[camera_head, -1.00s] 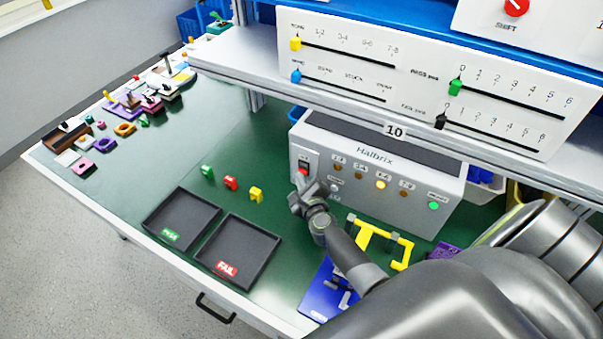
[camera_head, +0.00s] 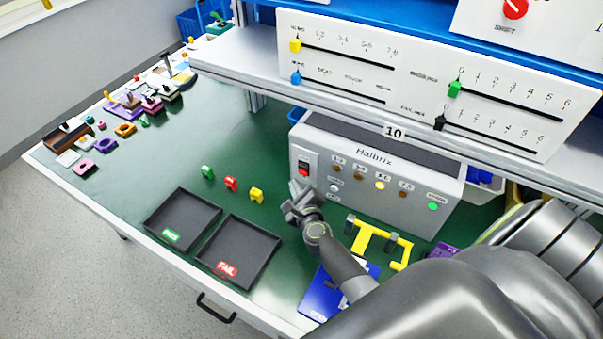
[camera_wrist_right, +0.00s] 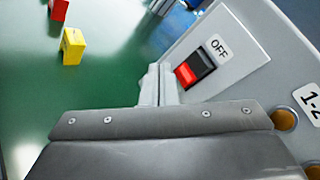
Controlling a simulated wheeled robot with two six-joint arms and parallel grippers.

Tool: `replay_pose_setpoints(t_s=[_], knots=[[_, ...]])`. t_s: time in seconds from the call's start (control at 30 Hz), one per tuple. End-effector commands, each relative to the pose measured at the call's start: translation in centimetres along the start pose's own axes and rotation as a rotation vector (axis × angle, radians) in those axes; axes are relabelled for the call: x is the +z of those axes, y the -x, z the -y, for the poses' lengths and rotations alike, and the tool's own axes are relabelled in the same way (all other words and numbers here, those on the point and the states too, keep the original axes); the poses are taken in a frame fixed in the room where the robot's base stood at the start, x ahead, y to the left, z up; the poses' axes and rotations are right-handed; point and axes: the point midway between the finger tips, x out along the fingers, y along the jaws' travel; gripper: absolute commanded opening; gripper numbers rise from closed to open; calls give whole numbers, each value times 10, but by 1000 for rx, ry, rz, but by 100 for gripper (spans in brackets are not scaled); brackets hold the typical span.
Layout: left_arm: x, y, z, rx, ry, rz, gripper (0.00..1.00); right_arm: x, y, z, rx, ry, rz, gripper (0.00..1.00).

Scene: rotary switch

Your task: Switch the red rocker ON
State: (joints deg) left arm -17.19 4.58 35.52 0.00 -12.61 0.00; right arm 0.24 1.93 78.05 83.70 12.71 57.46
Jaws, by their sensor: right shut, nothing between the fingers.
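The red rocker (camera_head: 303,169) is at the left end of the grey Halbrix box's front. It has a black half at the top and a red half below in the head view. In the right wrist view the rocker (camera_wrist_right: 195,68) sits in a white plate, with a label reading OFF (camera_wrist_right: 219,47) beside its black half. My right gripper (camera_head: 298,190) is shut and empty, just below and in front of the rocker, apparently apart from it. Its fingertips (camera_wrist_right: 160,84) also show beside the rocker in the right wrist view. My left gripper is out of view.
The Halbrix box (camera_head: 385,179) also carries several round lamps. A shelf (camera_head: 235,55) with slider panels overhangs it. Green, red and yellow blocks (camera_head: 256,194) stand left of my gripper, near two black trays (camera_head: 238,252). A yellow stand (camera_head: 375,240) is to the right.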

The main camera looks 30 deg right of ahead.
Motion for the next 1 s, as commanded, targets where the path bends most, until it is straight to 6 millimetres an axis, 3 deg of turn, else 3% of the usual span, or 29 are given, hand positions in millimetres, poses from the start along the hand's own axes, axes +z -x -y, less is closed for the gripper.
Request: replay_pose_setpoints(t_s=[0.37, 1.0], knots=[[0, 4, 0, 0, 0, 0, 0, 17, 24, -17, 0, -1, -1, 0], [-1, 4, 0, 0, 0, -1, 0, 18, 25, -18, -1, 1, 0, 0]])
